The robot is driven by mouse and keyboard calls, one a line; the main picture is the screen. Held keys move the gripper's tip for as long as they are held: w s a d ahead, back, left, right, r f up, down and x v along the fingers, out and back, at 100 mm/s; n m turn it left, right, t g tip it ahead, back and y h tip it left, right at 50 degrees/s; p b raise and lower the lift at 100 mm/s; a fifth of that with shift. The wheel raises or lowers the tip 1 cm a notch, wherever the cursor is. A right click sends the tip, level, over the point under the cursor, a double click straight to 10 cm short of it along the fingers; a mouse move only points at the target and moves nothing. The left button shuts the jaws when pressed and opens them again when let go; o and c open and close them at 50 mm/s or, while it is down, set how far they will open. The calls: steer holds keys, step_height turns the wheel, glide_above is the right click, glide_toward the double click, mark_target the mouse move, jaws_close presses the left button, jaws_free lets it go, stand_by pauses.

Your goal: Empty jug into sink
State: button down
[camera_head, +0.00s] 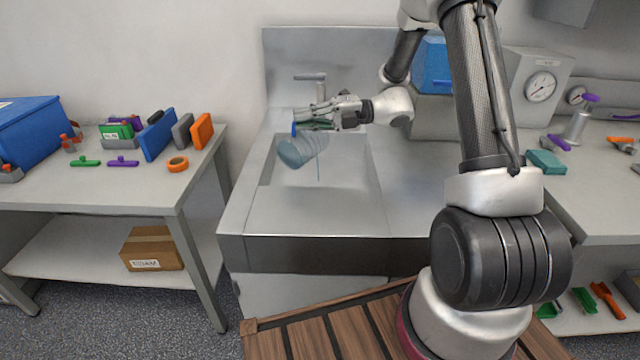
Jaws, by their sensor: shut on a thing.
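The jug (296,153) is a translucent blue-grey vessel held tilted over the sink basin, with its body slanting down to the left. A blue part shows at its upper left, by the fingers. A thin blue line runs down from it into the basin and looks like poured liquid. My gripper (318,117) comes in from the right and is shut on the jug at its upper side. The fingers hide part of the jug. The steel sink (315,205) lies below the jug, with its basin open. How much liquid is in the jug cannot be told.
A faucet (312,84) stands at the sink's back, close behind my gripper. A gauge box (540,88) stands at the right. The sink's front ledge is clear.

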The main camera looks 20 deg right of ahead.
mark_target(292, 142)
steer(key=shift+w+d, duration=0.1)
steer(key=shift+d, duration=0.05)
steer(key=shift+r, duration=0.1)
steer(key=s+a+h, duration=0.1)
steer(key=s+a+f+n, duration=0.1)
steer(key=a, duration=0.1)
steer(key=s+a+n+h, duration=0.1)
steer(key=a, duration=0.1)
steer(key=shift+s+f+h, duration=0.3)
steer(key=shift+s+f, duration=0.05)
steer(key=shift+f, duration=0.05)
steer(key=shift+w+d+f, duration=0.2)
steer(key=shift+d, duration=0.1)
steer(key=shift+s+a+f+n+t+h+b, duration=0.15)
steer(key=shift+s+a+f+n+t+h, duration=0.6)
steer(key=shift+s+a+n+h, duration=0.5)
steer(key=shift+s+a+f+n+t+h+b, duration=0.15)
steer(key=shift+s+a+f+n+t+h, duration=0.55)
steer(key=shift+a+h, duration=0.95)
steer(key=shift+s+a+f+n+t+h+b, duration=0.15)
steer(key=shift+s+a+f+n+t+h, duration=0.35)
steer(key=shift+s+a+n+t+h, duration=0.9)
steer(key=shift+w+d+g+h, duration=0.2)
steer(key=shift+w+g+h, duration=0.1)
steer(key=shift+g, duration=0.15)
